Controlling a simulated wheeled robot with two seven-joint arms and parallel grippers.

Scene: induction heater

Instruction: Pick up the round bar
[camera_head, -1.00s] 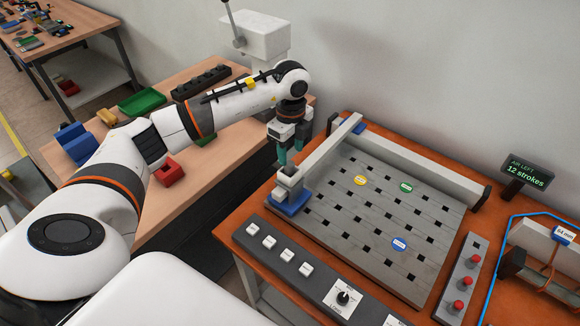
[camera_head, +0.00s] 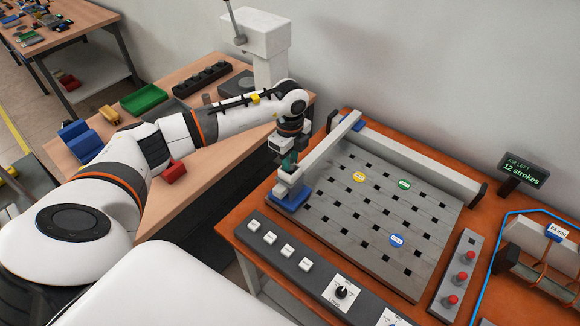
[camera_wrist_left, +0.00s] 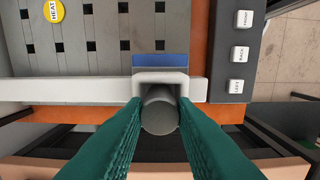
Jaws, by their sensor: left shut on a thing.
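The round bar (camera_wrist_left: 160,113) is a grey cylinder, seen nearly end-on in the left wrist view. It sits at a white block-like holder (camera_wrist_left: 197,88) with a blue base (camera_wrist_left: 160,60), at the left edge of the slotted grey plate. My left gripper (camera_head: 289,161) is over this holder in the head view. Its green fingers are on both sides of the bar and shut on it. The bar's lower part is hidden in the holder, and in the head view the fingers mostly cover it. My right gripper is not in view.
The slotted plate (camera_head: 375,215) carries yellow, green and blue round labels. A long grey rail (camera_head: 335,147) runs back from the holder. White buttons (camera_head: 270,238) line the front edge. A wooden bench (camera_head: 205,165) with a red block (camera_head: 173,171) and a green tray (camera_head: 143,100) lies left.

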